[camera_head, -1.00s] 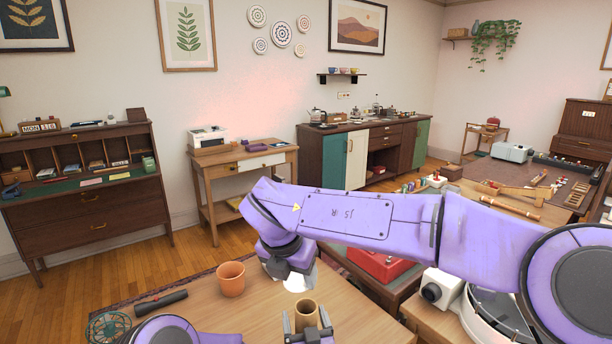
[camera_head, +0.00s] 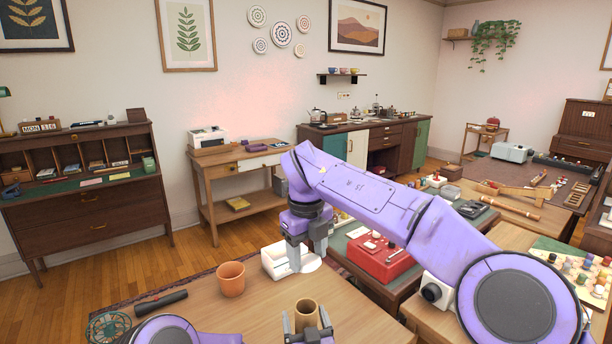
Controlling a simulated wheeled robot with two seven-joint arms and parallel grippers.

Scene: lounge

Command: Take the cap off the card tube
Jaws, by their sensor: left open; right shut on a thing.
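The card tube (camera_head: 306,312) stands upright at the front of the near wooden table, its open brown mouth facing up. My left gripper (camera_head: 306,330) is open, with a finger on each side of the tube; I cannot tell whether they touch it. My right gripper (camera_head: 307,254) is shut on the white cap (camera_head: 310,265), holding it apart from the tube, farther back. The cap shows in front of or over a white open tray (camera_head: 274,268) at the table's back edge; its exact height is unclear.
A terracotta pot (camera_head: 231,280) stands left of the tube. A black torch-like object (camera_head: 161,304) and a small green fan (camera_head: 108,327) lie farther left. A red case (camera_head: 377,258) sits on another table to the right. The tabletop between pot and tube is clear.

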